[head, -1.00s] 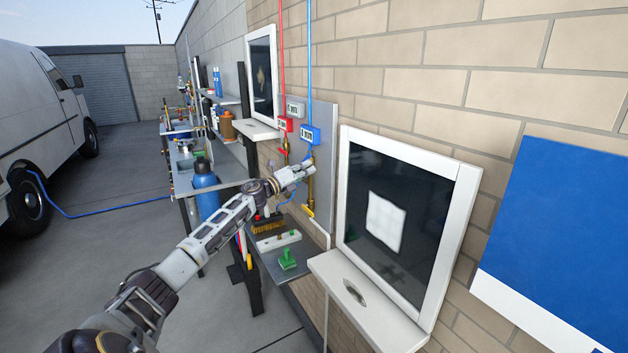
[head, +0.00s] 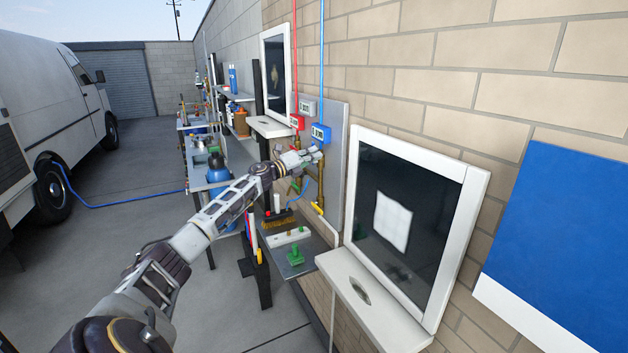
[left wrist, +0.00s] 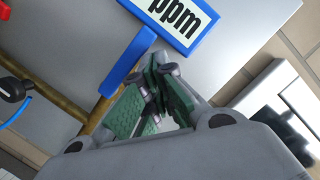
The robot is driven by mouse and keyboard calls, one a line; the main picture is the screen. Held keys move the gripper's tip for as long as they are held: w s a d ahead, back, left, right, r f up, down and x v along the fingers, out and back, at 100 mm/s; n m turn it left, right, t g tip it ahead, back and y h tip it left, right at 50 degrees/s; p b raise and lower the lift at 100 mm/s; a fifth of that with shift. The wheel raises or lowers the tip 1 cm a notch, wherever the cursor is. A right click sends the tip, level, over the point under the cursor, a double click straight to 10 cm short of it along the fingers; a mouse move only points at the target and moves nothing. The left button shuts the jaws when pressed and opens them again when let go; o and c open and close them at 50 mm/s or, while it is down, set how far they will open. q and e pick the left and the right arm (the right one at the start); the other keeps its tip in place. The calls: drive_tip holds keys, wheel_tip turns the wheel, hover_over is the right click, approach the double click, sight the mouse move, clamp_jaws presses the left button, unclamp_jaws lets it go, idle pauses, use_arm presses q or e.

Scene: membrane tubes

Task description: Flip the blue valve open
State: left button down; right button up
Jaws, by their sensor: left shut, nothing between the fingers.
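My left gripper (head: 311,154) reaches the wall just below the blue ppm meter (head: 320,132). In the left wrist view its green-padded fingers (left wrist: 153,88) are shut with nothing between them. A blue bar, seemingly the blue valve's handle (left wrist: 120,72), lies just left of the fingertips, over or along the brass pipe (left wrist: 92,122). I cannot tell whether the fingers touch it. The blue meter (left wrist: 178,20) shows at the top of this view. In the head view the gripper hides the blue handle. My right gripper is not in view.
A red meter (head: 297,122) hangs left of the blue one. A yellow handle (head: 318,208) is lower on the pipe. A white-framed window (head: 455,225) with a ledge stands close on the right. A shelf (head: 297,267) with a green item is below.

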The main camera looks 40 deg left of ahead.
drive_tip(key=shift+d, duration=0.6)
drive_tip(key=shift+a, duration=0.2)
